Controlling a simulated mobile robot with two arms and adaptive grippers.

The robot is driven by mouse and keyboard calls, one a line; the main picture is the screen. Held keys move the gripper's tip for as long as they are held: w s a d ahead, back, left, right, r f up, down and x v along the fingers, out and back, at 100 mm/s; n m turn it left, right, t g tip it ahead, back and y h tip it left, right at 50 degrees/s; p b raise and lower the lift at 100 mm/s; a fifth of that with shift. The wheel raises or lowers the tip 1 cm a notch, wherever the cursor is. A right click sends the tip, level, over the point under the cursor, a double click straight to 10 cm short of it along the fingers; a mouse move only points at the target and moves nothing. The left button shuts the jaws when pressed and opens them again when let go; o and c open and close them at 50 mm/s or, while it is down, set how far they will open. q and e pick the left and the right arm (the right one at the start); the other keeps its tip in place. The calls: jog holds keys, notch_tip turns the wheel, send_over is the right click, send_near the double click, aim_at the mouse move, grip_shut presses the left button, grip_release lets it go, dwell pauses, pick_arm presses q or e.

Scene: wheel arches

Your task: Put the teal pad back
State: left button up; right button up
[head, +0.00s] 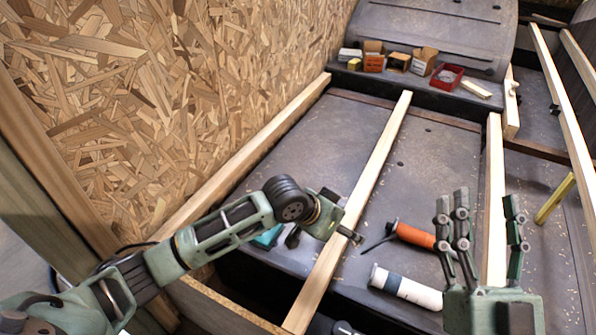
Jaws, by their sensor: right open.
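A teal object (268,237), likely the teal pad, lies on the dark floor left of the middle wooden batten. My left forearm and wrist hide part of it. My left gripper (356,238) is over the middle batten, to the right of the teal object; its fingers are small and seen edge-on, so its opening is unclear. My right gripper (484,204) is at the lower right, open and empty, with its fingers pointing up in the picture, in front of the right batten.
An orange-handled screwdriver (415,236) and a white tube (406,287) lie between the middle batten (370,180) and right batten (495,170). Small boxes (374,62) and a red tray (447,77) stand on the back ledge. A chipboard wall (180,100) bounds the left.

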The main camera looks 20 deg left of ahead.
pick_arm(q)
jog(key=s+d+r+t+h, duration=0.2)
jog(key=d+r+t, duration=0.15)
jog(key=r, duration=0.25)
jog(key=s+d+r+t+h, duration=0.2)
jog(key=d+r+t+h, duration=0.1)
jog(key=d+r, duration=0.15)
jog(key=s+a+r+t+y, duration=0.1)
jog(key=s+a+r+t, duration=0.2)
jog(key=r, duration=0.3)
jog(key=s+a+r+n+t+y, duration=0.1)
jog(key=s+a+r+t, duration=0.3)
jog(key=a+r, duration=0.2)
jog(key=s+a+r+n+t+y, duration=0.1)
jog(key=s+a+r+t+y, duration=0.1)
jog(key=r, duration=0.5)
jog(key=s+a+t, duration=0.1)
jog(key=a+t, duration=0.1)
jog(key=a, duration=0.1)
jog(key=shift+s+a+r, duration=0.15)
jog(key=shift+s+r, duration=0.1)
jog(key=shift+s, duration=0.05)
